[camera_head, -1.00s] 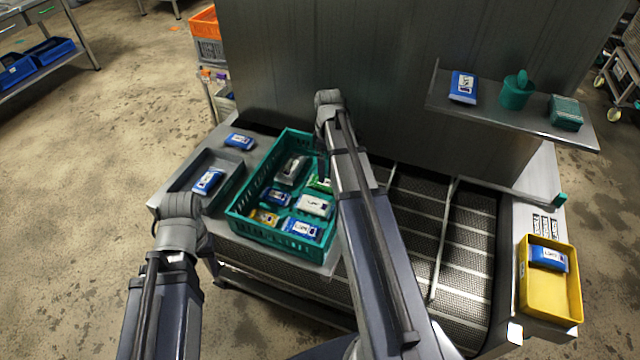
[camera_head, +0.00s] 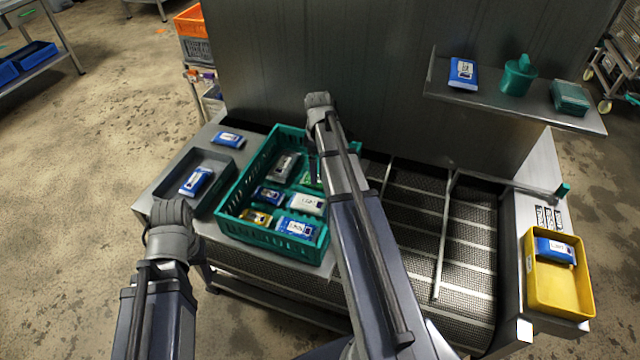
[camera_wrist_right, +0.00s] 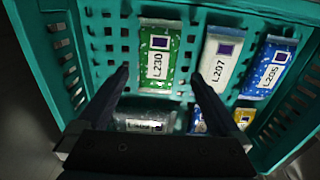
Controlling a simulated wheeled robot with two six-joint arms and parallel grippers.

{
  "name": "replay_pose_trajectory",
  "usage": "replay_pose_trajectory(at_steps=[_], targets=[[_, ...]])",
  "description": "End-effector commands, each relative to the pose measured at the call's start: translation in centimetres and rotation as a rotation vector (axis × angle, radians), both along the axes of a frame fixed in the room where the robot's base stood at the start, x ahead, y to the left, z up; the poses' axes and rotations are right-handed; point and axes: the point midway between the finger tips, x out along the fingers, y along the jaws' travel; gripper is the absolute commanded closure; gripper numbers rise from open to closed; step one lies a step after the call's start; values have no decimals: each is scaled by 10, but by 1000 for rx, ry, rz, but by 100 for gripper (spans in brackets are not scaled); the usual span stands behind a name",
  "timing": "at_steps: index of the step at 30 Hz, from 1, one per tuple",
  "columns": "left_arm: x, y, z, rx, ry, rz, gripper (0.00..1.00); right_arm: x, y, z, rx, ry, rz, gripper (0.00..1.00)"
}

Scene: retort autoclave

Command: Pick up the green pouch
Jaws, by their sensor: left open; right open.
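The green pouch (camera_wrist_right: 160,55), labelled L230, lies in the teal crate (camera_wrist_right: 107,35) in the right wrist view. In the head view the green pouch (camera_head: 314,176) is partly hidden by my right arm, in the teal crate (camera_head: 232,225). My right gripper (camera_wrist_right: 160,78) is open and empty, its fingers one on each side of the pouch's lower end in the picture; contact cannot be told. My left gripper's wrist end (camera_head: 172,218) is left of the crate, in front of the grey tray; its fingers are largely hidden.
In the crate, a white pouch (camera_wrist_right: 221,62) labelled L207 and a blue pouch (camera_wrist_right: 271,65) lie right of the green one. A grey tray (camera_head: 222,190) holding a blue pouch adjoins the crate. A yellow bin (camera_head: 560,290) stands at right. A shelf (camera_head: 480,98) juts out above the conveyor.

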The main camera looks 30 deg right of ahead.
Motion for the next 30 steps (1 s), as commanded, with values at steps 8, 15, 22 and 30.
replay_pose_trajectory(at_steps=[8, 15, 22, 30], targets=[[0, 0, -34, 0, 0, 0, 50, 1, -4, -34, 0, 0, -1, 0], [0, 0, -52, 0, 0, 0, 50, 1, -3, -52, 0, 0, 0, 0], [0, 0, -49, 0, 0, 0, 50, 1, -3, -49, 0, 0, 0, 2], [0, 0, -49, 0, 0, 0, 50, 1, -3, -49, 0, 0, 0, 33]])
